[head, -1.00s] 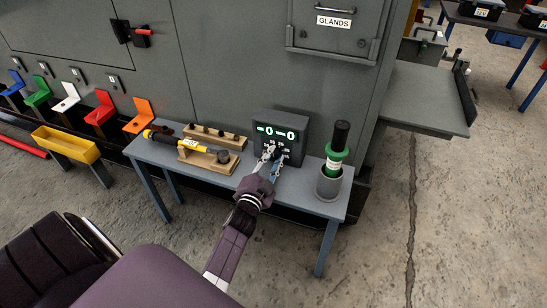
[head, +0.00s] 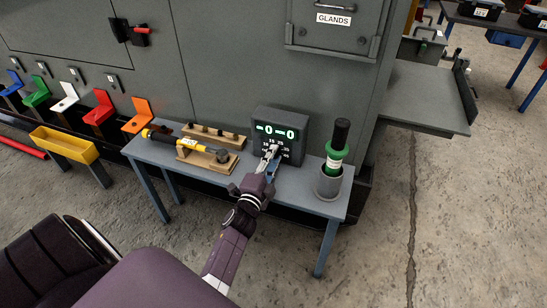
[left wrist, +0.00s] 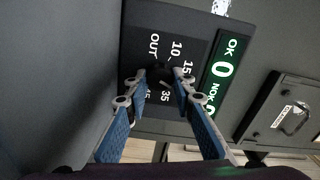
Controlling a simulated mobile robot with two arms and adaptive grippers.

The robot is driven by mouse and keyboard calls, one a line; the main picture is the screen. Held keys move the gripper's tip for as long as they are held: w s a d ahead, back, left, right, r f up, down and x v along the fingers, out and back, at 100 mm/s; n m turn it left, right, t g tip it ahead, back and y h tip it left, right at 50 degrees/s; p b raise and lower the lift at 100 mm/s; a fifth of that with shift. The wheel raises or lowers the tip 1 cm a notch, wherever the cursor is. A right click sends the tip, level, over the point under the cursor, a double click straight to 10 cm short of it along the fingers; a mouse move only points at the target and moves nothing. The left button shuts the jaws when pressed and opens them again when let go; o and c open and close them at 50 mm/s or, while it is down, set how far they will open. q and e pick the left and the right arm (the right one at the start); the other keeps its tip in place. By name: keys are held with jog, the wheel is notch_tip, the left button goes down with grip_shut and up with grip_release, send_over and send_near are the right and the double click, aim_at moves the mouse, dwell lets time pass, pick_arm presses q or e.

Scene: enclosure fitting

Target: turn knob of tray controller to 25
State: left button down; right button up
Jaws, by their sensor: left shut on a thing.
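The tray controller (head: 262,118) is a dark grey box at the back of the small bench, with a green-lit display reading 0 and 0. The left wrist view shows its face (left wrist: 140,25) close up, sideways, with OK 0 on the display and OUT, 10, 15 and 35 around the dial. My left gripper (head: 271,154) reaches the front of the box. In the left wrist view its blue fingers (left wrist: 160,88) are shut on the dark knob (left wrist: 159,73). The knob's pointer and part of the dial markings are hard to read. My right gripper is not in view.
The blue-grey bench (head: 312,203) also holds a yellow-and-black tool (head: 185,144) on a wooden stand and a grey cup (head: 328,183) with a green-and-black tool. A large grey cabinet (head: 230,60) stands behind. Open floor lies to the right.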

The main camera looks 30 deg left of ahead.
pick_arm(q)
jog(key=c, duration=1.6)
grip_release()
jog(key=shift+s, duration=0.1)
jog(key=v, duration=1.2)
jog(key=shift+d, duration=0.1)
